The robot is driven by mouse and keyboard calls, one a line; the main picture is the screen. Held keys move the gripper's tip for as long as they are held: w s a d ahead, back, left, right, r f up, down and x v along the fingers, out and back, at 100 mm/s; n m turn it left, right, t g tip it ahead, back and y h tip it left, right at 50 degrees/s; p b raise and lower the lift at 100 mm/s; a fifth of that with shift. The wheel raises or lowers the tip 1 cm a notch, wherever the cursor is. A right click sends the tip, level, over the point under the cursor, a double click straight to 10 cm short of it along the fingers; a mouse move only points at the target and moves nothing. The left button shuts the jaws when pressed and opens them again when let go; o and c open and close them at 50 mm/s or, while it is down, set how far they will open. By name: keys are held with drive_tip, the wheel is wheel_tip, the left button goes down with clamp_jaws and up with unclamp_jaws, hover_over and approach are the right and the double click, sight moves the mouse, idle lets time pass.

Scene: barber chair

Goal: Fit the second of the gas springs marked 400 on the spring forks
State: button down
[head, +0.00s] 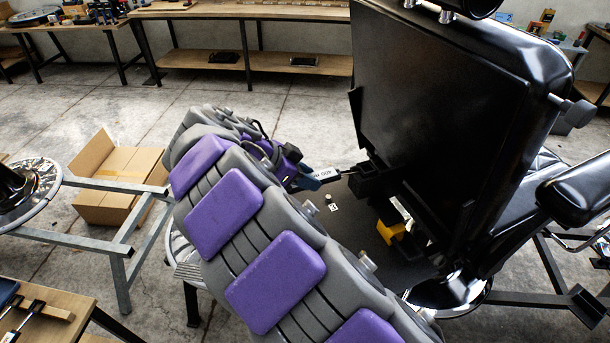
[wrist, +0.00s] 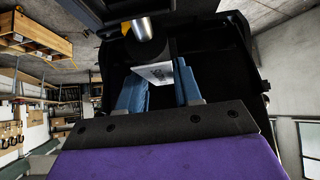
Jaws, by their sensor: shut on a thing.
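My gripper (head: 313,181) has blue fingers and is shut on a dark gas spring with a white label (head: 326,173). The label is upside down in the head view and looks like 600 N, but it is small. The thin end of the spring points right, to a black bracket (head: 366,183) low on the tilted black chair back (head: 440,110). I cannot tell whether it touches a fork there. In the wrist view the white label (wrist: 155,74) shows between the two fingers (wrist: 158,95). The fork openings are not clear in either view.
A dark platform (head: 350,245) below carries a small peg with a white tag (head: 331,202) and a yellow and black object (head: 391,232). The armrest (head: 570,190) is at right. A cardboard box (head: 110,170) and a grey metal frame (head: 122,245) stand at left.

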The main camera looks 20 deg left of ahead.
drive_tip(key=shift+f+b, duration=0.4)
drive_tip(key=shift+f, duration=0.1)
drive_tip(key=shift+r, duration=0.2)
drive_tip(key=shift+r, duration=0.55)
drive_tip(key=shift+b, duration=1.1)
idle(1.6)
drive_tip(key=shift+f+b, duration=0.5)
drive_tip(key=shift+f, duration=0.25)
drive_tip(key=c, duration=0.7)
unclamp_jaws()
